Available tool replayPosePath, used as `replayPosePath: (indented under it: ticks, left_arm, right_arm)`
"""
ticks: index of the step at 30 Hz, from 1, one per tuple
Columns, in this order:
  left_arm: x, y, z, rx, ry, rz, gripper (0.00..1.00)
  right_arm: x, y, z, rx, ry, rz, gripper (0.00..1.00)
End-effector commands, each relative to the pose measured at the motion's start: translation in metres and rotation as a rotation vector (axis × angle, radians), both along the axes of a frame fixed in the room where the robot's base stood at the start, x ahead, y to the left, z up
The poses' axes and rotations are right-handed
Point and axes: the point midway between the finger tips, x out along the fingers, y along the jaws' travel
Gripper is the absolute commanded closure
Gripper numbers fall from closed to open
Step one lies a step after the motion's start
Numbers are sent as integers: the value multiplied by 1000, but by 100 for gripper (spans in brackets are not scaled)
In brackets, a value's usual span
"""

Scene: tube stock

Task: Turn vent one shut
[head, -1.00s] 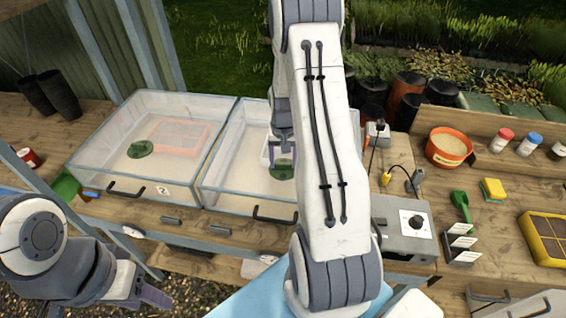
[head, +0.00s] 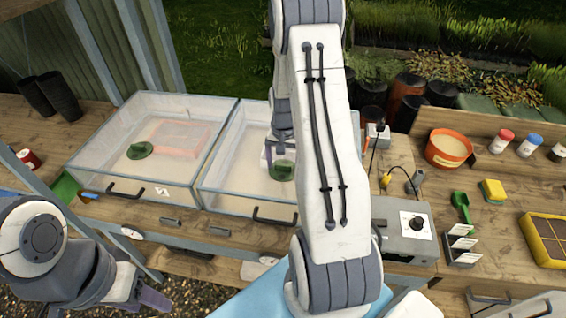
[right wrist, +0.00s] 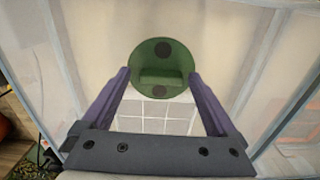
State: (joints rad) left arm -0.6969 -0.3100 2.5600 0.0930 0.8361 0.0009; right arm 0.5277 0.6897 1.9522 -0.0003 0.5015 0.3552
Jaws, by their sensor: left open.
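A round green vent (head: 282,171) with a raised grip bar is on the clear lid of the right-hand propagator box (head: 225,190). My right gripper (head: 281,152) is over this lid, just behind the vent. In the right wrist view, the open fingers of my right gripper (right wrist: 160,75) point at the green vent (right wrist: 163,54), one toward each side of its grip bar; I cannot tell whether they touch it. A second green vent (head: 140,150) is on the left-hand box (head: 92,168), which bears a white label. My left gripper (head: 150,298) is open and empty at the lower left, away from both boxes.
My right arm hides part of the right-hand box. A grey control box (head: 402,240) with a dial stands to its right. An orange pot (head: 448,150), green scoop (head: 460,203) and yellow seed tray (head: 545,238) are farther right.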

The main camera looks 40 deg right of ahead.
Motion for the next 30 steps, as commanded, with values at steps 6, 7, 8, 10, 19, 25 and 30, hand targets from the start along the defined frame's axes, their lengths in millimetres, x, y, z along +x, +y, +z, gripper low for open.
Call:
replayPosePath:
  ticks: [6, 7, 8, 10, 19, 25, 30]
  left_arm:
    - [0, 0, 0, 0, 0, 0, 50]
    - [0, 0, 0, 0, 0, 0, 50]
    - [0, 0, 0, 0, 0, 0, 50]
    - [0, 0, -1, 0, 0, 0, 50]
    - [0, 0, -15, 0, 0, 2, 50]
    - [0, 0, -23, 0, 0, 2, 50]
    - [0, 0, -25, 0, 0, 2, 50]
  right_arm:
    - [1, 0, 0, 0, -1, 3, 3]
    - [1, 1, 0, 0, -1, 3, 3]
    - [1, 1, 0, 0, -1, 3, 3]
    - [1, 0, 2, -1, -2, 3, 3]
    - [2, 0, 47, -4, -7, 3, 3]
    - [1, 0, 84, -3, -5, 2, 3]
    - [0, 0, 101, -2, -3, 2, 3]
